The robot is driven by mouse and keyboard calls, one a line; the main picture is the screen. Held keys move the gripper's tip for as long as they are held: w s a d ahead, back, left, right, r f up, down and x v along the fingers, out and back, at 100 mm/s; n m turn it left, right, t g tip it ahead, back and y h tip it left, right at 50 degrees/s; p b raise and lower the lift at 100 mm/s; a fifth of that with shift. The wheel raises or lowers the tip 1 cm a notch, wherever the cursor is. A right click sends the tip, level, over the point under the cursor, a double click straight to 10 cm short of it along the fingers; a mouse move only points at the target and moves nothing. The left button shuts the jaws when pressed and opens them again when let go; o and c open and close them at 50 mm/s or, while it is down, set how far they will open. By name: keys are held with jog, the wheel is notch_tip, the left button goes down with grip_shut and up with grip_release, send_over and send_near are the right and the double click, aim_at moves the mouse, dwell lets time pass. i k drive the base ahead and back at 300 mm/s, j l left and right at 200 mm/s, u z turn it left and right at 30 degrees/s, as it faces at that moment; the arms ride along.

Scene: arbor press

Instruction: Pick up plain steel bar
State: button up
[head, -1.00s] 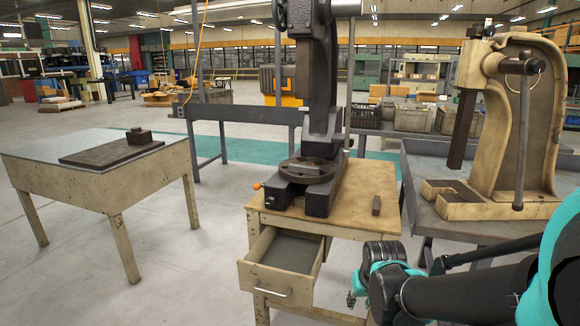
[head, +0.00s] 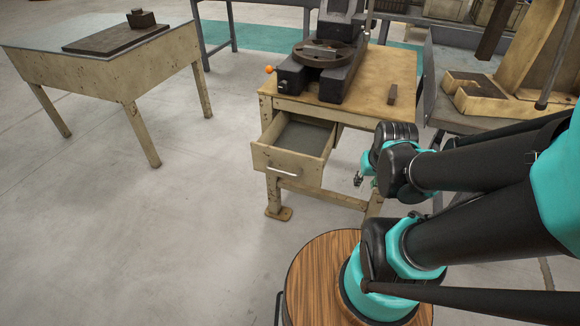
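A flat grey bar (head: 322,50) lies on the round plate (head: 323,54) of the arbor press on the same table. I cannot tell for sure which of these is the plain steel bar. My gripper (head: 358,180) hangs in front of the table, below its top and right of the open drawer, apart from both pieces. It is small and partly hidden by my wrist, so its finger opening cannot be made out.
The drawer (head: 292,150) of the press table is pulled out and looks empty. A metal table (head: 100,75) at left carries a dark plate with a block (head: 140,18). The floor at left is clear.

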aim_at(310, 50)
jog(key=i+j+u, duration=0.2)
jog(key=u, duration=0.15)
jog(key=i+j+u, duration=0.5)
jog(key=u, duration=0.25)
jog(key=i+j+u, duration=0.3)
jog(key=u, duration=0.2)
jog(key=i+j+u, duration=0.2)
jog(key=u, duration=0.25)
jog(key=i+j+z, duration=0.1)
jog(key=i, duration=0.7)
jog(key=i+z, duration=0.2)
jog(key=z, duration=0.25)
jog(key=i+j+z, duration=0.15)
jog(key=z, duration=0.35)
jog(key=i+j+z, duration=0.2)
jog(key=z, duration=0.25)
jog(key=i+j, duration=0.05)
